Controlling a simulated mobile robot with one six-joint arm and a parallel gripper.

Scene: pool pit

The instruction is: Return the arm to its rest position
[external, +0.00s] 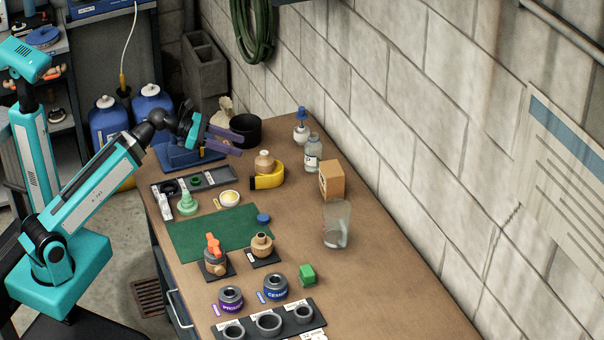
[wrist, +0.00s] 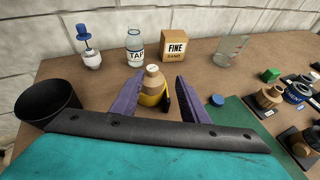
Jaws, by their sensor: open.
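My arm reaches over the far left end of the brown workbench (external: 390,285) in the external view. My gripper (external: 236,144) is above the bench with its purple fingers apart and nothing between them. In the wrist view my gripper (wrist: 150,86) shows its two fingers spread.
A black pot (external: 246,130), a blue-capped bottle (external: 301,128), a jar (external: 313,155), a sand box (external: 332,181) and a glass beaker (external: 337,225) line the wall side. A green mat (external: 205,240) lies mid-bench. Blue jugs (external: 152,104) stand behind my arm.

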